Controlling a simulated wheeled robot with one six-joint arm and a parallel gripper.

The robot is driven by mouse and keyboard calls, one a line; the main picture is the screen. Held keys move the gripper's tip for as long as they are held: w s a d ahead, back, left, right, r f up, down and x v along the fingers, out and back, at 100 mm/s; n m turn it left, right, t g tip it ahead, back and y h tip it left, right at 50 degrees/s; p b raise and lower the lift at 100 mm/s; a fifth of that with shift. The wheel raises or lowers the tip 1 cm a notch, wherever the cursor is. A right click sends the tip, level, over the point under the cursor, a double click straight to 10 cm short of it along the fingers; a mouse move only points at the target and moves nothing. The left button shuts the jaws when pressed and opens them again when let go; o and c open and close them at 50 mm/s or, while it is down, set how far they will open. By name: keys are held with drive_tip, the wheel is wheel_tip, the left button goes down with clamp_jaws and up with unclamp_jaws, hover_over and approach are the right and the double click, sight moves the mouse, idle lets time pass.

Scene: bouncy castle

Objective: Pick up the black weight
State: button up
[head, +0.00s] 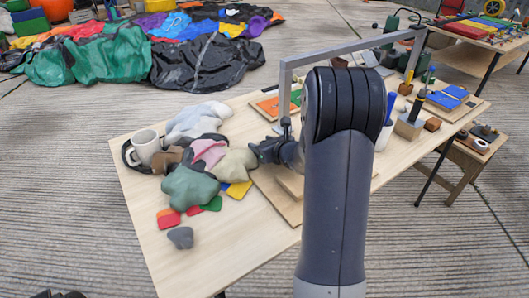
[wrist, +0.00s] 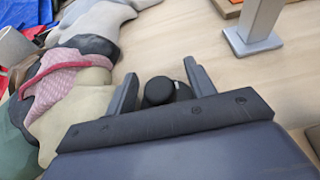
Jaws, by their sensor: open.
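The black weight (wrist: 159,91) appears as a dark, rounded piece with a knob-like top in the wrist view. It sits between the two fingers of my gripper (wrist: 160,70), close to the palm bar, which hides its lower part. My gripper is open, with a finger on each side; a narrow gap shows on the left, and contact on the right is hard to tell. In the head view my gripper (head: 264,150) is low over the table, right of the cloth pile. I cannot make out the weight there; my gripper and arm cover that spot.
A pile of coloured cloth pieces (wrist: 72,85) lies close left of my gripper, with a white mug (head: 146,145) beyond. A grey metal frame (head: 287,85) stands on the wooden table (head: 145,215), its foot (wrist: 252,40) ahead right. A grey lump (head: 180,237) lies near the front edge.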

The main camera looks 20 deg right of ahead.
drive_tip(key=shift+w+a+f, duration=0.1)
drive_tip(key=shift+w+f, duration=0.05)
drive_tip(key=shift+w, duration=0.2)
drive_tip(key=shift+c, duration=0.3)
clamp_jaws()
